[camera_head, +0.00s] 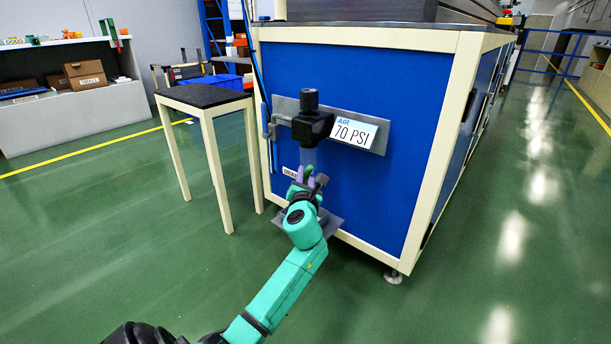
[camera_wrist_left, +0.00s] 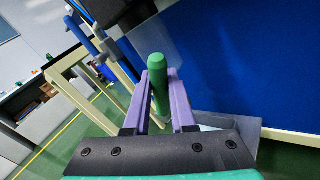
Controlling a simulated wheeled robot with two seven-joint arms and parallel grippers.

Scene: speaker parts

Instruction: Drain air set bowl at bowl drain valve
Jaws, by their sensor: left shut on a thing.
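The air set (camera_head: 312,125) is a black regulator body with a black knob on top, mounted on a grey plate on the blue cabinet side. Its translucent bowl (camera_head: 309,157) hangs below the body; the bowl also shows in the left wrist view (camera_wrist_left: 153,40). My left gripper (camera_head: 309,172) is just under the bowl. In the left wrist view its two purple fingers (camera_wrist_left: 166,88) are shut on a green drain valve (camera_wrist_left: 158,85), which stands between them. The valve's lower end is hidden by the gripper. My right gripper is not in view.
A sign reading AIR 70 PSI (camera_head: 354,130) is beside the air set. A grey tray-like plate (camera_head: 329,222) juts out below the gripper. A small black-topped table (camera_head: 203,96) stands to the left. Green floor is clear in front and to the right.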

